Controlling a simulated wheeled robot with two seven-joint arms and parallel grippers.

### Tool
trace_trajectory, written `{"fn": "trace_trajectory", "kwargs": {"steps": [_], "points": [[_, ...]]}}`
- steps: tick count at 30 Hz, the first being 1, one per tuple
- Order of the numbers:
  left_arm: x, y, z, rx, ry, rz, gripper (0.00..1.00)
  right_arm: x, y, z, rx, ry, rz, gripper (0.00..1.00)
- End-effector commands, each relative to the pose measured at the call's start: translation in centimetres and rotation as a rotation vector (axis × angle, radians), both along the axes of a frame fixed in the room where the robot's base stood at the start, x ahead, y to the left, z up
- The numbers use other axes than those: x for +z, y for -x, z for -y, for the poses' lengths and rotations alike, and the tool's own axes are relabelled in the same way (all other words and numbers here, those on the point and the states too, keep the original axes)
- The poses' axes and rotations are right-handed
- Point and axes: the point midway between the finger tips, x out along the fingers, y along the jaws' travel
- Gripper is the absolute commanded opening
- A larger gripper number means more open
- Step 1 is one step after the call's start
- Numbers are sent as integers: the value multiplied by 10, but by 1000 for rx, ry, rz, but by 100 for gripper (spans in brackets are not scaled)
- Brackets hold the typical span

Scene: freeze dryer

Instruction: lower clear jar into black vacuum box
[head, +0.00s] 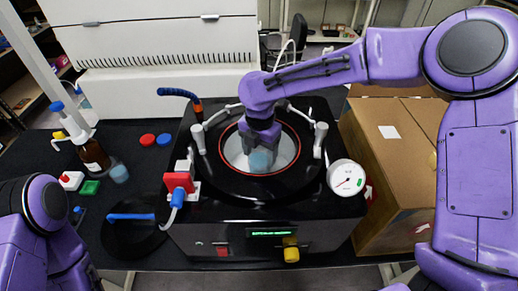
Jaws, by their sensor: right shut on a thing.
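The black vacuum box (200,236) stands on the dark bench, with a round opening edged by a red ring in its top. My right gripper (262,146) points down over this opening and is shut on the clear jar (261,160). The jar looks pale blue and is partly hidden by the gripper above it. It appears within the outline of the opening; its exact height against the floor of the opening cannot be told. My left arm shows at the lower left, and its gripper is not clearly visible.
A pressure gauge (346,177) and a cardboard box (400,150) are at the right. A red valve (179,182) is at the box's left front. A brown bottle (94,155), a small beaker (119,173) and a black round lid (130,232) with a blue handle lie left.

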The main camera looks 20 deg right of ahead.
Motion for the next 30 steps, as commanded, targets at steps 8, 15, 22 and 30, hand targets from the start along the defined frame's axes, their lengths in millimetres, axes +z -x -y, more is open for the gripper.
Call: {"fn": "trace_trajectory", "kwargs": {"steps": [8, 15, 22, 30], "points": [[-2, 0, 0, 0, -1, 1, 43, -6, 0, 0, 0, -1, 1, 30], [-1, 0, 0, 0, -1, 1, 43, -6, 0, 0, 0, -1, 1, 30], [1, 0, 0, 0, 0, 0, 43, -7, 0, 0, 0, 0, 0, 30], [4, 0, 0, 0, 0, 0, 43, -10, 0, 0, -1, 0, 0, 30]]}}
